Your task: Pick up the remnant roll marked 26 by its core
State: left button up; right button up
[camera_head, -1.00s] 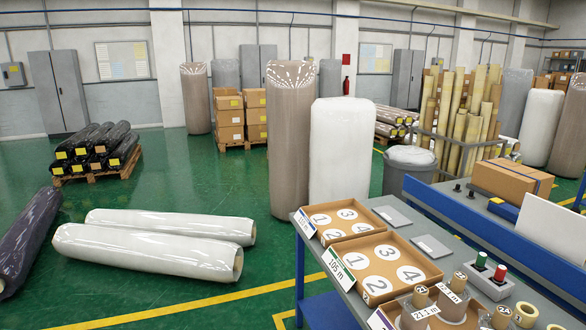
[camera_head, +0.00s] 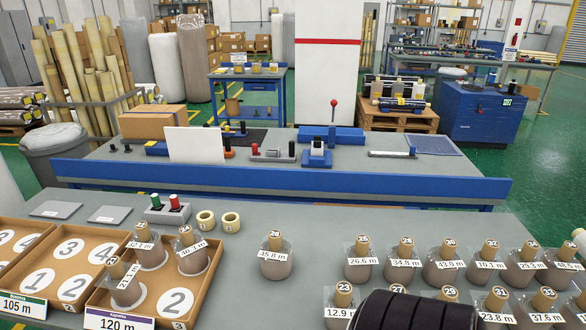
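Several short clear-wrapped remnant rolls with tan cores stand upright on the grey bench. One roll (camera_head: 276,258) labelled 45.8 m stands alone in the middle. A group stands at the right, including rolls labelled 26.6 m (camera_head: 361,268), 34.8 m (camera_head: 404,272) and 12.9 m (camera_head: 340,312). A dark ribbed part, seemingly of my arm, covers some of the front row. Neither gripper shows.
At the left, a cardboard tray (camera_head: 206,283) labelled 120 m holds 3 rolls; its circle 2 is bare. Another tray (camera_head: 22,292) is labelled 105 m. Two tan rings (camera_head: 205,220) and a red-green button box (camera_head: 167,210) lie behind. The bench middle is mostly clear.

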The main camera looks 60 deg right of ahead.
aim_at(275, 254)
jog(key=z, duration=1.65)
